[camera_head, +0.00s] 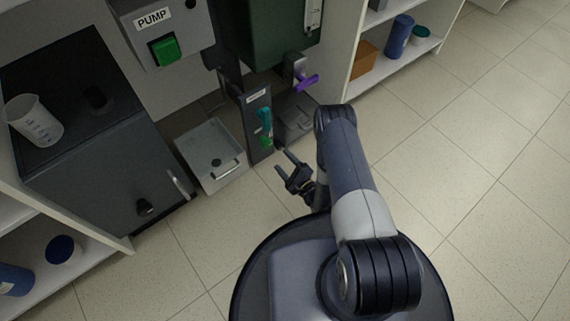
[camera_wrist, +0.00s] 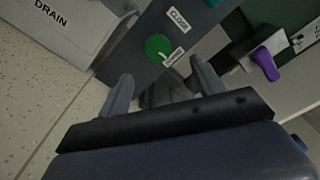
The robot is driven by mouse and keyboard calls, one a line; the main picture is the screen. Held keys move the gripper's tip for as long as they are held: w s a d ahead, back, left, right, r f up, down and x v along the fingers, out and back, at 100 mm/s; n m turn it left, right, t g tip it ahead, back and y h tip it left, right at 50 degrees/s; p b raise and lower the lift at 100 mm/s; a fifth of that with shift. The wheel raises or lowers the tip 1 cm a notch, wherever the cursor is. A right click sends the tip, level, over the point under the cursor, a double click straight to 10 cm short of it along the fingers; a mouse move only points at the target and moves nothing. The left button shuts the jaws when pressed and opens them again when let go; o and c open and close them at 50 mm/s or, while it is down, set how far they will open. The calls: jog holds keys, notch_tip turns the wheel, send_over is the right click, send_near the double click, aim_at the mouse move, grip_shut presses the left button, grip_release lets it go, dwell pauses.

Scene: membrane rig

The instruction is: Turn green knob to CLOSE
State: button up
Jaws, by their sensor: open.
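The green knob (camera_wrist: 158,46) is a round dial with a pale pointer mark on a dark upright panel (camera_wrist: 128,62) in the wrist view. A CLOSE label (camera_wrist: 179,20) sits above it and a second, blurred label (camera_wrist: 173,57) lies beside it. In the head view the green knob (camera_head: 266,141) is low on the panel, below a teal handle (camera_head: 264,116). My gripper (camera_wrist: 163,80) is open and empty, with its fingers pointing toward the panel. In the head view my gripper (camera_head: 282,160) is just in front of the knob, apparently apart from it.
A purple handle (camera_head: 306,82) is right of the panel. A DRAIN box (camera_head: 213,158) stands to the left, beside a dark cabinet (camera_head: 85,120) bearing a beaker (camera_head: 35,121). A PUMP box (camera_head: 165,30) with a green switch is above. Open tiled floor lies to the right.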

aim_at(268, 146)
jog(key=shift+w+a+f+m+b, duration=0.15)
jog(key=shift+w+a+m, duration=0.25)
jog(key=shift+w+a, duration=0.65)
jog(key=shift+w+a+m+b, duration=0.25)
jog(key=shift+w+a+m, duration=0.25)
jog(key=shift+w, duration=0.9)
jog(key=shift+w+a+f+m+b, duration=0.1)
jog(key=shift+w+a+m+b, duration=0.15)
jog(key=shift+w+a, duration=0.85)
jog(key=shift+w+d, duration=0.1)
jog(key=shift+d, duration=0.05)
jog(key=c, duration=0.9)
jog(key=shift+n, duration=1.75)
